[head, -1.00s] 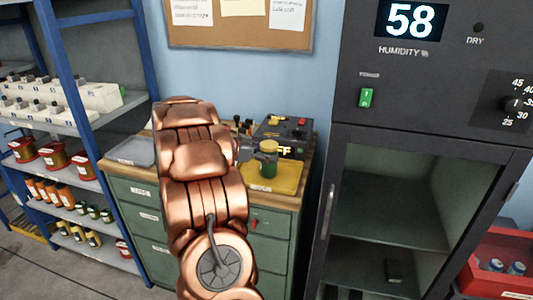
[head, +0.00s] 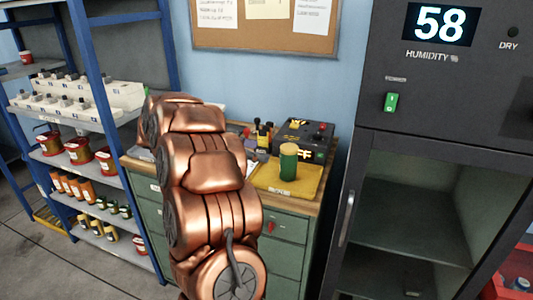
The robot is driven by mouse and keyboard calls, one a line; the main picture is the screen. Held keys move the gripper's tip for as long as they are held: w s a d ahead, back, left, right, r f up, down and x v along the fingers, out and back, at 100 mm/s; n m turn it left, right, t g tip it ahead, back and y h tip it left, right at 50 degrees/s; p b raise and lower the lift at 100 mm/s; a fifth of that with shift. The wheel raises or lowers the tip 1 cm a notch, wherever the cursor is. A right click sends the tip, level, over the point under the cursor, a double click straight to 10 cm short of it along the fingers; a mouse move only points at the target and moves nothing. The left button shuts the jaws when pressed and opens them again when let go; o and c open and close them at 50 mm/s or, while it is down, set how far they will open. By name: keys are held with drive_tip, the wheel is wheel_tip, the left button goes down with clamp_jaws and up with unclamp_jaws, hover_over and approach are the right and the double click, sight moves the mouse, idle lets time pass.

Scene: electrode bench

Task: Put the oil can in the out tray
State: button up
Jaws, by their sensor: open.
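A green cylindrical container with a yellow top (head: 288,162) stands upright on a yellow tray (head: 305,191) at the bench's right front; I cannot tell if it is the oil can. A grey tray (head: 143,154) shows only in part at the bench's left, mostly hidden behind my copper arm. I cannot read either tray's label, so I cannot tell which is the out tray. My gripper is not in view; my arm covers the middle of the bench.
A black box with knobs (head: 303,138) and small dark bottles (head: 262,135) stand at the bench's back. A blue shelf rack (head: 100,130) with jars is at left. A dark cabinet (head: 425,190) stands close at right. Floor is clear at lower left.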

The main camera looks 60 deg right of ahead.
drive_tip(key=shift+w+a+r, duration=0.25)
drive_tip(key=shift+w+a, duration=0.1)
drive_tip(key=shift+a, duration=0.05)
